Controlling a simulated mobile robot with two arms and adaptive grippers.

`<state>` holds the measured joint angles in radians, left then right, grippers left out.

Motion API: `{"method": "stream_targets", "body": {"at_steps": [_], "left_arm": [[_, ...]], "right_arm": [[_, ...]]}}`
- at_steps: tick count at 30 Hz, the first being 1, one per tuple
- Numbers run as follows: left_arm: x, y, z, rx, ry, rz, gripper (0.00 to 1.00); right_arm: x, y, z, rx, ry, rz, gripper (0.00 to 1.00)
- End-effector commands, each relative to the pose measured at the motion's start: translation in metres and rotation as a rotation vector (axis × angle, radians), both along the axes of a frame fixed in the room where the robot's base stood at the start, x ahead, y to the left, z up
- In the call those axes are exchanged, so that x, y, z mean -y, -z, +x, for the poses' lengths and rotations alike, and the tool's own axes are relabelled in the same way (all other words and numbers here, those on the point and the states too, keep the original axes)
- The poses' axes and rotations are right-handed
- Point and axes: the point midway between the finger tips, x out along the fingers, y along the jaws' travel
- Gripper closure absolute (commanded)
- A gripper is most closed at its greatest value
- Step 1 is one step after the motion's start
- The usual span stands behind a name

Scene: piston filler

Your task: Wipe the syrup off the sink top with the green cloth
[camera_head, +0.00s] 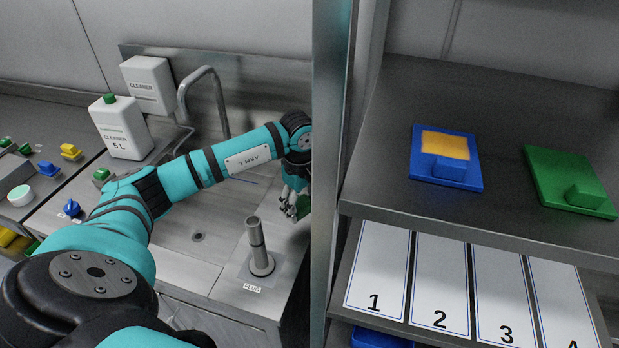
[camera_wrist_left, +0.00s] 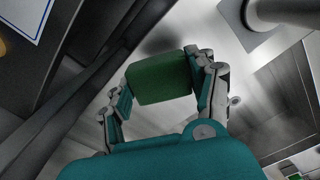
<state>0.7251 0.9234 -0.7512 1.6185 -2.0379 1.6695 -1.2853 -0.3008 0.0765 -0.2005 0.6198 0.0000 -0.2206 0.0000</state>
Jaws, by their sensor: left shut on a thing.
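My left gripper (camera_head: 293,205) reaches down at the right end of the sink top (camera_head: 225,265), close to the upright post. In the left wrist view, the left gripper (camera_wrist_left: 160,80) is shut on the green cloth (camera_wrist_left: 160,77), a thick block-like green piece between its fingers. In the head view only a bit of green (camera_head: 303,207) shows beside the fingers. The cloth is low over the grey metal surface; I cannot tell whether it touches. I make out no syrup; the gripper and cloth may hide it. My right gripper is not in view.
A grey post (camera_head: 258,248) stands on a base labelled PLUG. A metal upright (camera_head: 332,150) is close right of the gripper. Shelves right of it hold a blue plate (camera_head: 465,180) and a green plate (camera_head: 568,180). A cleaner jug (camera_head: 122,130) and faucet (camera_head: 205,85) stand behind.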

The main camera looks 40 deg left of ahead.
Motion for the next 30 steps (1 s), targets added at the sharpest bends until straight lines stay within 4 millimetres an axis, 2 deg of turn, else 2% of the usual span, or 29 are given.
{"method": "stream_targets", "body": {"at_steps": [3, 9, 26, 30], "left_arm": [[-0.001, -0.014, -0.001, 0.001, -0.003, 0.000, 0.72], [-0.004, -0.026, -0.002, -0.001, -0.009, 0.001, 0.72], [-0.003, -0.026, -0.002, 0.000, -0.008, 0.000, 0.72], [-0.003, -0.021, -0.003, 0.004, 0.015, -0.003, 0.72]], "right_arm": [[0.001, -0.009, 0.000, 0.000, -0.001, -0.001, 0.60], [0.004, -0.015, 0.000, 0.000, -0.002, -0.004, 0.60], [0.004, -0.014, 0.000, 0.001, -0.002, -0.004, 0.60], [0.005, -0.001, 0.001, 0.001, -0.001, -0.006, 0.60]]}}
